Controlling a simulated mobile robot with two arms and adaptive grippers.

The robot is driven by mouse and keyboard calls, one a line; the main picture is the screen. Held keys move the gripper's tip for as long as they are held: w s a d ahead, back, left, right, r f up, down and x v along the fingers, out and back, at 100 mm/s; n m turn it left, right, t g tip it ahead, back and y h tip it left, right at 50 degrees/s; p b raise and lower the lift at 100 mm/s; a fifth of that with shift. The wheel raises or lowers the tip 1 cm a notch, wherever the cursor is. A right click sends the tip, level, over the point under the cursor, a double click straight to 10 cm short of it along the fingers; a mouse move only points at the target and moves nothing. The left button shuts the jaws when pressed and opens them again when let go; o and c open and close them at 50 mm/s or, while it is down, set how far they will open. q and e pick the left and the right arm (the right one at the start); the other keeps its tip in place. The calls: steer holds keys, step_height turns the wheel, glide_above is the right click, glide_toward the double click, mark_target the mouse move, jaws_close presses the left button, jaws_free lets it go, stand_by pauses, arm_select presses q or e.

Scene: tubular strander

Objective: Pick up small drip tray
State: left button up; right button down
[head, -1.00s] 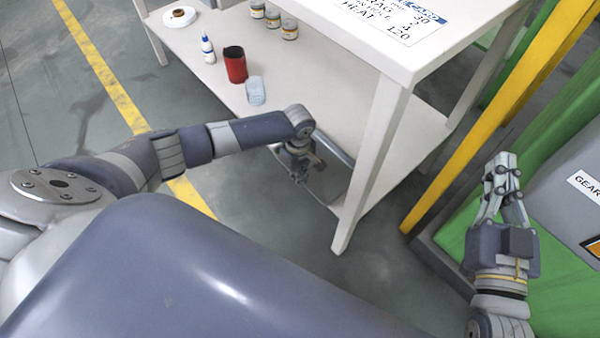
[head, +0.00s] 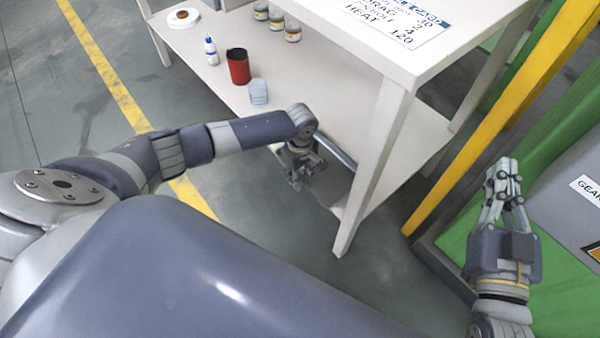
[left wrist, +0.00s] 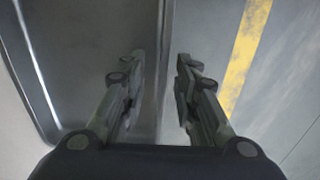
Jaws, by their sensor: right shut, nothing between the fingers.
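The small drip tray is a grey, shallow tray; its far rim (head: 338,153) shows in the head view at the low shelf's front end, mostly hidden behind my left gripper (head: 308,180). In the left wrist view the tray's dark inside (left wrist: 85,65) fills the left half. My left gripper is open in that view (left wrist: 160,66), with one finger over the tray side and one over the floor side. The tray's near edge runs between the fingers; I cannot tell whether they touch it. My right gripper (head: 503,170) is shut and empty, far from the tray.
The white table's low shelf (head: 295,85) holds a red cup (head: 238,66), a blue-grey block (head: 258,91), a white bottle (head: 211,50), a tape roll (head: 183,18) and several jars. A table leg (head: 372,170) stands right of my left gripper. A yellow post (head: 480,125) stands near my right gripper.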

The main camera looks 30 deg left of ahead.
arm_select(q)
step_height(320, 180, up, 11)
stand_by(0.3)
stand_by(0.5)
